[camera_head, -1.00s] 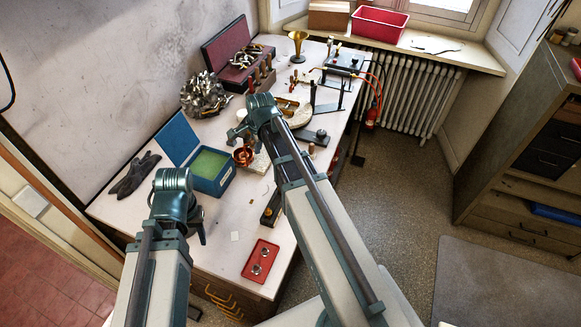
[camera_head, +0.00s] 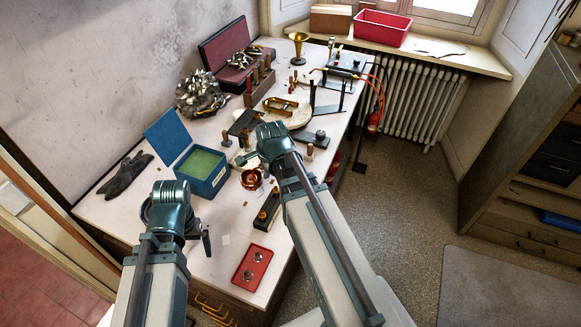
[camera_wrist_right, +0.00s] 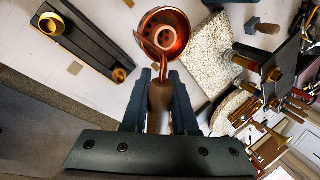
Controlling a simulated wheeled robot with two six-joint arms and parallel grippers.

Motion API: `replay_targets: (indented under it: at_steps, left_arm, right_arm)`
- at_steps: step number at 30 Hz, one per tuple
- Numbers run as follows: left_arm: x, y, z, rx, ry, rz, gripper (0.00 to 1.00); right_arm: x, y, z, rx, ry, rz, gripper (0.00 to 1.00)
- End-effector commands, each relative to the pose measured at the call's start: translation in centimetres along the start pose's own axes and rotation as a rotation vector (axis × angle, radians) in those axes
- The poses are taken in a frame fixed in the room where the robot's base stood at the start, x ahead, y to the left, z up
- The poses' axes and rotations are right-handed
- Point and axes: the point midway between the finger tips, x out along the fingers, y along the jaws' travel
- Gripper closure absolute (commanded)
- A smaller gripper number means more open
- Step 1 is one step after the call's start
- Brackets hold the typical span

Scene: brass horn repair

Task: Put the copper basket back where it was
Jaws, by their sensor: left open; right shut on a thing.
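The copper basket (camera_head: 251,180) is a small round copper bowl on the bench, between the green-topped blue box and the long black block. It also shows in the right wrist view (camera_wrist_right: 176,22), with its inside facing the camera. My right gripper (camera_head: 246,160) is shut on its brown handle (camera_wrist_right: 160,96), with the bowl just beyond the fingertips. I cannot tell whether the basket touches the bench. My left gripper (camera_head: 207,240) is open and empty above the near left part of the bench, mostly hidden behind its own wrist.
A black block with brass rings (camera_wrist_right: 85,45) lies left of the basket and a speckled pale slab (camera_wrist_right: 212,52) right of it. The blue box (camera_head: 205,184), a red tray (camera_head: 252,265), and a dark glove (camera_head: 124,176) stand around.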

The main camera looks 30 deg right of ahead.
Motion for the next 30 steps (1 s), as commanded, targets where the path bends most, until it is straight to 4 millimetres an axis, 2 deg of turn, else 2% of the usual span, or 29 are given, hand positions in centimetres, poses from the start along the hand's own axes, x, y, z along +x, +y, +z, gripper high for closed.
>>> replay_targets:
  at_steps: [15,21,30]
  left_arm:
    - [1.1,0.1,-0.1,0.000,0.000,0.000,0.00]
    - [1.3,0.1,-0.1,0.000,0.000,0.000,0.00]
    - [1.3,0.1,-0.1,0.000,0.000,0.000,0.00]
  right_arm:
    - [2.5,-3.8,-10.9,0.003,0.000,-0.001,1.00]
    - [2.8,-4.3,-12.8,0.000,0.000,0.000,1.00]
    - [2.9,-4.4,-13.4,0.000,0.000,0.000,1.00]
